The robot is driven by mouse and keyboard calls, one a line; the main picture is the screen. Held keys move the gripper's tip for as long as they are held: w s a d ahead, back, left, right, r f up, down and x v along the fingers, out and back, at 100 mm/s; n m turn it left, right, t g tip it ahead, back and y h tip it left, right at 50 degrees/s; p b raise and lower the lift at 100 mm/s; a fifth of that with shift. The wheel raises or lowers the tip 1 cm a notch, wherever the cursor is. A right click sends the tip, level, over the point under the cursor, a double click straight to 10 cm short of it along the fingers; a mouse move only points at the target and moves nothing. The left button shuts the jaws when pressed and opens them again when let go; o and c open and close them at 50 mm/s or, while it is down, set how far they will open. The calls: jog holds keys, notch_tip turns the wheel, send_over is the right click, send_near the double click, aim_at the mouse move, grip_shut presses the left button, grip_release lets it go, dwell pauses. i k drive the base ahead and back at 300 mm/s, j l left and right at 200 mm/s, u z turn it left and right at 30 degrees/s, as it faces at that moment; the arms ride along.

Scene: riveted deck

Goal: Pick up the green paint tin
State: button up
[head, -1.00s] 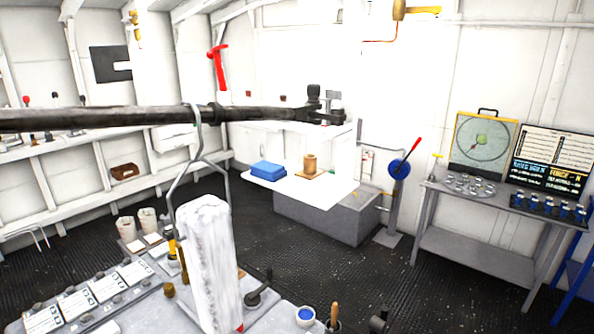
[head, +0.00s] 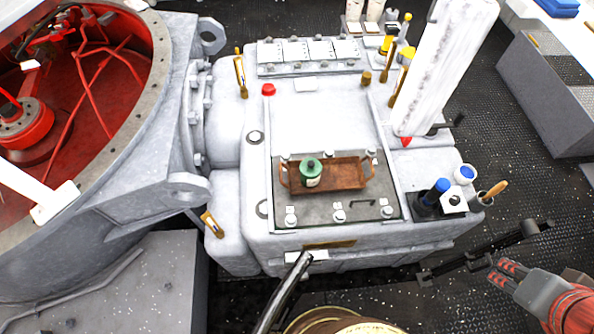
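The green paint tin (head: 310,174) is small and round, with a dark green top and a pale label on its side. It stands upright in the left part of a rusty brown tray (head: 345,174) on top of the grey machine housing. My gripper (head: 494,270) is at the lower right of the head view, well to the right of the tin and nearer to me. Its two fingers point left, show a gap between them and hold nothing that I can see.
The grey housing (head: 228,205) carries bolts, a red knob (head: 268,90) and a tall white post (head: 440,75) behind the tray. Right of the tray are a blue-topped item (head: 437,190) and a small blue-filled cup (head: 464,174). A large open red-lined drum (head: 150,110) fills the left.

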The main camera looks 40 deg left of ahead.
aim_at(309, 183)
jog(key=u, duration=1.7)
jog(key=i+l, duration=0.15)
jog(key=l, duration=0.15)
jog(key=i+l+z, duration=0.1)
jog(key=l, duration=0.2)
